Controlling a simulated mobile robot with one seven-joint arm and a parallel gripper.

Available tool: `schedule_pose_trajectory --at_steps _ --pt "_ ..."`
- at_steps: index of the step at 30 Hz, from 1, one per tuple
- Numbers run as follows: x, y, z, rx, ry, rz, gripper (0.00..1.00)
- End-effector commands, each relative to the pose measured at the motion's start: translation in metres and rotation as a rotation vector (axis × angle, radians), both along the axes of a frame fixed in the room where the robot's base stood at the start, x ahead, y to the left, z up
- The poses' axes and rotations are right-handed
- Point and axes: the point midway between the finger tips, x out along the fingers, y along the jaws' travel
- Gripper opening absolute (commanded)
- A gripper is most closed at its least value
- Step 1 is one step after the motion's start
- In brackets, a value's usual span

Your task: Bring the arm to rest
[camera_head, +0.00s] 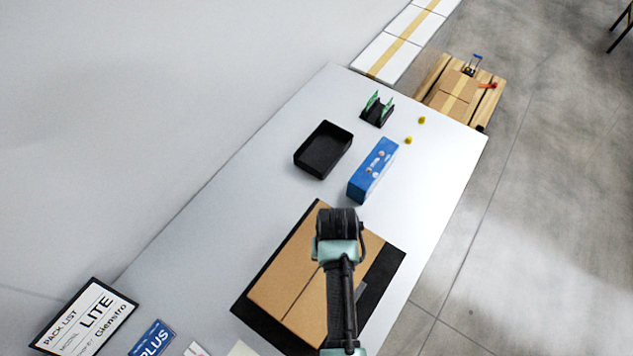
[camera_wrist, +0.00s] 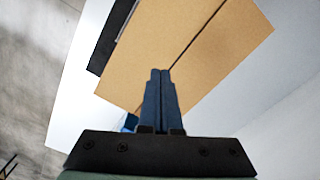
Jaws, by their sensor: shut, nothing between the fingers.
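My arm reaches up from the bottom of the head view, over a cardboard box (camera_head: 285,275) on a black mat (camera_head: 389,268). My gripper (camera_wrist: 160,75) is shut and empty in the wrist view, its two dark fingers side by side. The cardboard box (camera_wrist: 190,45) with its dark seam lies beyond the fingertips, apart from them as far as I can tell. In the head view the fingers are hidden behind the dark wrist.
On the white table (camera_head: 215,215) are a blue block (camera_head: 374,165), a black tray (camera_head: 323,150), a black holder with green boards (camera_head: 377,109) and small yellow pieces (camera_head: 408,140). Signs (camera_head: 85,318) lie lower left. A wooden pallet (camera_head: 433,83) stands beyond the far end. The right edge is clear.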

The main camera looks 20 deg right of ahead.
Motion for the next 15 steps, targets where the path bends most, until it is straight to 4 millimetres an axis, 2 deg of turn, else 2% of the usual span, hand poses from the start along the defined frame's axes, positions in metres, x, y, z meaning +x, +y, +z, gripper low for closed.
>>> schedule_pose_trajectory --at_steps 8,11,14,15 --pt "0.000 0.000 0.000 0.000 0.000 0.000 0.00" --pt "0.028 -0.006 0.009 -0.031 -0.092 0.017 0.00" --pt "0.077 -0.014 0.036 -0.084 -0.267 0.049 0.00" --pt "0.101 -0.015 0.054 -0.110 -0.357 0.066 0.00"
